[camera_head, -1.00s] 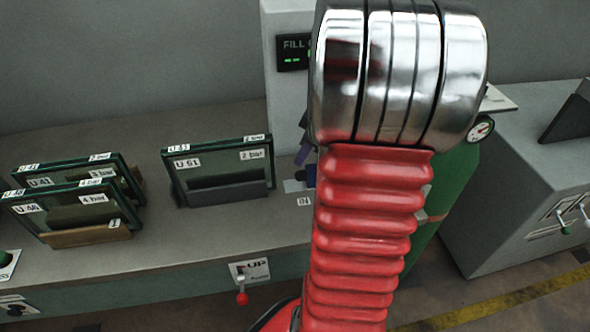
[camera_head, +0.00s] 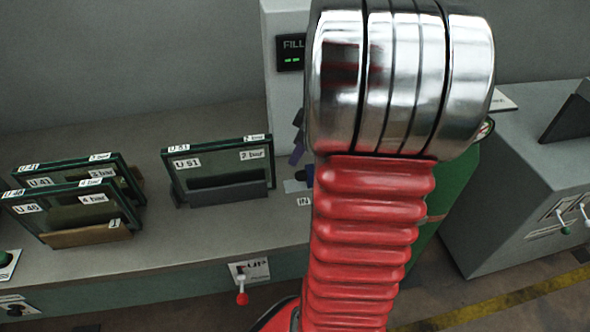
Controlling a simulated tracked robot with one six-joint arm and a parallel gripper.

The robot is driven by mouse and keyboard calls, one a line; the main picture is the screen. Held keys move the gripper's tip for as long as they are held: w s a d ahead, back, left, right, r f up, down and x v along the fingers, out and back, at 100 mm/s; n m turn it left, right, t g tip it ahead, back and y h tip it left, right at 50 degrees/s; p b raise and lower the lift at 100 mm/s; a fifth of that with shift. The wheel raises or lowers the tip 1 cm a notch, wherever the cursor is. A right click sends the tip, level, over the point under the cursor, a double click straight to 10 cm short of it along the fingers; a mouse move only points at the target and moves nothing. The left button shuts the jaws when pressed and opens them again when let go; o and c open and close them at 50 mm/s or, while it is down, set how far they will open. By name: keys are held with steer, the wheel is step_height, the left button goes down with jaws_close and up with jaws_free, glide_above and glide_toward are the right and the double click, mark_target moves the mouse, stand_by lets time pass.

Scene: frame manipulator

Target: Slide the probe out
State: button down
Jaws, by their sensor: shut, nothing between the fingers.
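I cannot make out the probe in this view. My gripper is not in view; my red ribbed arm with its shiny metal joint fills the middle and hides what is behind it. A grey column (camera_head: 284,90) with a "FILL" display (camera_head: 291,52) stands at the back, partly covered by my arm. Small dark purple parts (camera_head: 297,154) show at the arm's left edge in front of the column. I cannot tell what they belong to.
A framed glass pane marked "U 51" (camera_head: 222,160) stands in a grey holder on the bench (camera_head: 180,235). Several similar panes (camera_head: 66,205) stand at left. A red-knobbed lever (camera_head: 242,298) is on the bench front. A green tank (camera_head: 455,205) and grey cabinet (camera_head: 510,190) are at right.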

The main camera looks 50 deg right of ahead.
steer(key=s+a+v, duration=0.1)
steer(key=v, duration=0.6)
steer(key=shift+s+a+r, duration=0.15)
steer(key=shift+a+r, duration=0.1)
steer(key=shift+a, duration=0.05)
stand_by(0.8)
steer(key=s+a+r+m+t+h, duration=0.1)
steer(key=s+a+m, duration=0.1)
steer(key=a, duration=1.2)
steer(key=s+a+r+m+t, duration=0.1)
steer(key=s+a+r+m, duration=0.1)
steer(key=a, duration=1.3)
steer(key=shift+s+a+r+m+h, duration=0.3)
steer(key=shift+a+m+h, duration=0.1)
steer(key=shift+m, duration=0.2)
steer(key=shift+d, duration=0.1)
